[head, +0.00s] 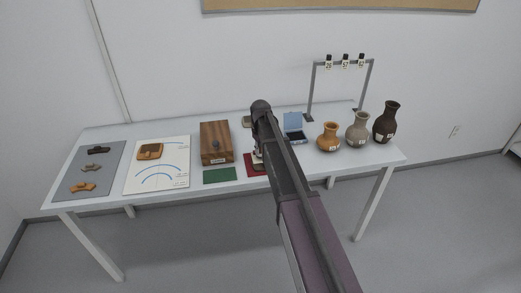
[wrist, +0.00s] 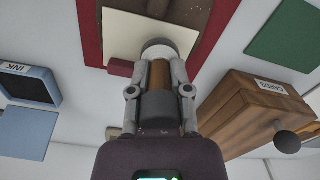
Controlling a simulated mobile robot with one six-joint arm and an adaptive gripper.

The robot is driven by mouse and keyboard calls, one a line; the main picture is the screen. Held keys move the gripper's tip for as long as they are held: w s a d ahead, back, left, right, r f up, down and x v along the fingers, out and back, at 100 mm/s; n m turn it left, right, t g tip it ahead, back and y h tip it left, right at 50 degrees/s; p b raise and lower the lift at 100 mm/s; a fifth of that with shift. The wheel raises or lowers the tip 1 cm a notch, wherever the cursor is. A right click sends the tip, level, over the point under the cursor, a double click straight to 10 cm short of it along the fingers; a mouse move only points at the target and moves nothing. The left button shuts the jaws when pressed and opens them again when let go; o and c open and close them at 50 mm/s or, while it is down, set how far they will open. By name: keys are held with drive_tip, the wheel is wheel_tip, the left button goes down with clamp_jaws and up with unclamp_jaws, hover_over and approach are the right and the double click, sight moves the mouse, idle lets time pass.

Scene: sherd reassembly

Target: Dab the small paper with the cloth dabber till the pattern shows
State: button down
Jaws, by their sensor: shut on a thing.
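My gripper (wrist: 160,76) is shut on the cloth dabber, which has a brown handle (wrist: 159,74) and a rounded white cloth head (wrist: 167,46). In the wrist view the white head overlaps the edge of the small cream paper (wrist: 122,38); I cannot tell whether they touch. The paper lies over a brown piece (wrist: 205,14) on a dark red mat (wrist: 88,32). No pattern shows on the visible part of the paper. In the head view my arm hides most of the paper and dabber, and the red mat (head: 254,171) shows beside it.
An open ink pad (head: 294,137) lies right of my arm, near three vases (head: 358,130). A wooden card box (head: 215,142) and green mat (head: 219,175) are left. A white sheet (head: 172,176) and grey mat (head: 105,152) with sherds lie farther left. A label stand (head: 313,85) is behind.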

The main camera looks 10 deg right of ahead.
drive_tip(key=shift+f+b, duration=0.5)
idle(1.9)
drive_tip(key=shift+r, duration=0.15)
drive_tip(key=shift+r+p, duration=3.35)
drive_tip(key=shift+p, duration=0.2)
